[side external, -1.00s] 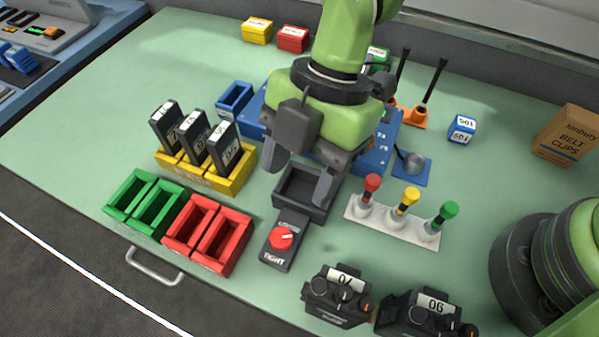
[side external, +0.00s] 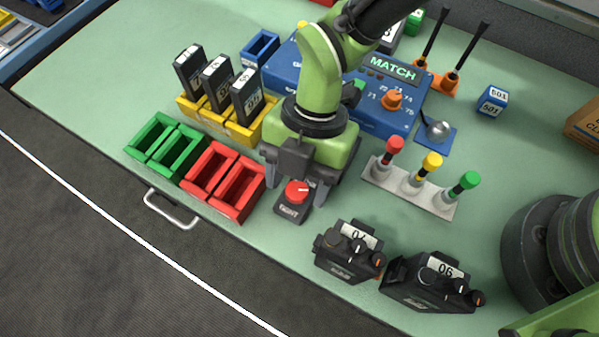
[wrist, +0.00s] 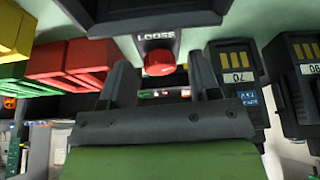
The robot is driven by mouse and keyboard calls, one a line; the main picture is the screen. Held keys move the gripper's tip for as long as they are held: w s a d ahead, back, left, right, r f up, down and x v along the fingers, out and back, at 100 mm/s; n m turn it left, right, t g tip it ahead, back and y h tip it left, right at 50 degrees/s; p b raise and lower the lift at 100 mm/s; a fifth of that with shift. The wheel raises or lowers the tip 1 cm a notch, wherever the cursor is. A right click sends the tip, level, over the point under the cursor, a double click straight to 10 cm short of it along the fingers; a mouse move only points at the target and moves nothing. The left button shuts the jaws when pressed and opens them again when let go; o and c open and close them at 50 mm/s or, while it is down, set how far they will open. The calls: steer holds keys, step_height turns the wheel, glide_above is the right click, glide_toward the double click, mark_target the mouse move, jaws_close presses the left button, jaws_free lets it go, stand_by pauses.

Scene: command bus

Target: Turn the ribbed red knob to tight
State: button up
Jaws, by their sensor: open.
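In the wrist view both fingers (wrist: 162,80) are apart from the knob. Contact is not visible.
Red bins (side external: 222,180) stand close left of my gripper. A pale rack with red, yellow and green handles (side external: 410,187) is further right. A blue console (side external: 385,100) reads MATCH.

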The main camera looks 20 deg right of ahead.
steer(key=shift+f, duration=0.1)
steer(key=c, duration=0.9)
steer(key=m+t+y, duration=0.1)
steer(key=m, duration=0.3)
steer(key=shift+s+m, duration=0.15)
steer(key=shift+m, duration=0.25)
steer(key=shift+c, duration=0.2)
steer(key=o, duration=0.9)
steer(key=shift+d, duration=0.1)
steer(key=shift+o, duration=0.2)
steer(key=v, duration=1)
steer(key=shift+s+d, duration=0.1)
